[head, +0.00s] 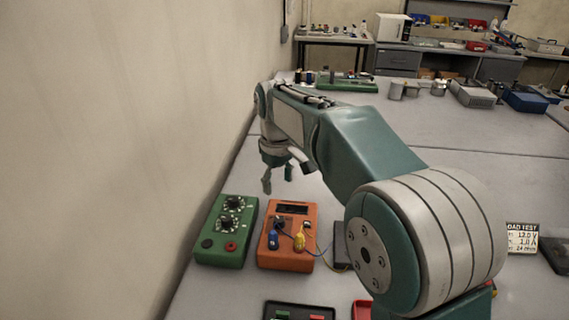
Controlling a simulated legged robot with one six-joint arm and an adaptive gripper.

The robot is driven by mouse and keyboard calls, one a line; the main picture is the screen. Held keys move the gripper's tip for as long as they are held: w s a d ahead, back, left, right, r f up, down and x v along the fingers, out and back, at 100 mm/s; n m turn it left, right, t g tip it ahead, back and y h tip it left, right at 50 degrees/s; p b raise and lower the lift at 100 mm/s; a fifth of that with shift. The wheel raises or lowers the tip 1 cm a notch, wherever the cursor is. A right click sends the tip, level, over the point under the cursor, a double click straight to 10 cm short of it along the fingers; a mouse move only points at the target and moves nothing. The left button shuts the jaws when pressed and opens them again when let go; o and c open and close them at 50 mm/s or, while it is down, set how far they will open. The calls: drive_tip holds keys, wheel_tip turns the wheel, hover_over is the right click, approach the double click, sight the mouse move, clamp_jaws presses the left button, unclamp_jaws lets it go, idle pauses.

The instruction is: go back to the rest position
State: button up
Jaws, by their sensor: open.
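My gripper (279,178) hangs from the end of my arm at the left of the table, pointing down. Its fingers are apart and nothing shows between them. It is above and behind the orange box (287,262) and the green box (227,233), clear of both. The orange box has a dark display, a blue plug (273,240) and a yellow plug (299,242) with thin wires. The green box has two dark dials and a red knob. My arm hides part of the table at the right.
The wall (120,150) runs close along the left. A dark tray (300,310) lies at the front, and a display card (522,238) stands at the right. Metal cups (438,88), a grey box (473,94) and a blue bin (526,102) stand farther back. The middle right tabletop (480,165) is clear.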

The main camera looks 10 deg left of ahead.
drive_tip(key=shift+d+r, duration=0.1)
drive_tip(key=s+d+r+m+t, duration=0.2)
drive_tip(key=s+d+m, duration=0.2)
drive_tip(key=s+d, duration=0.5)
drive_tip(key=s+d+r+m+t, duration=0.25)
drive_tip(key=s+d, duration=0.45)
drive_tip(key=d, duration=0.4)
drive_tip(key=s+d+f+m+t, duration=0.1)
drive_tip(key=s+d+f+m, duration=0.3)
drive_tip(key=s, duration=0.4)
drive_tip(key=shift+s+f, duration=0.2)
drive_tip(key=shift+s, duration=0.2)
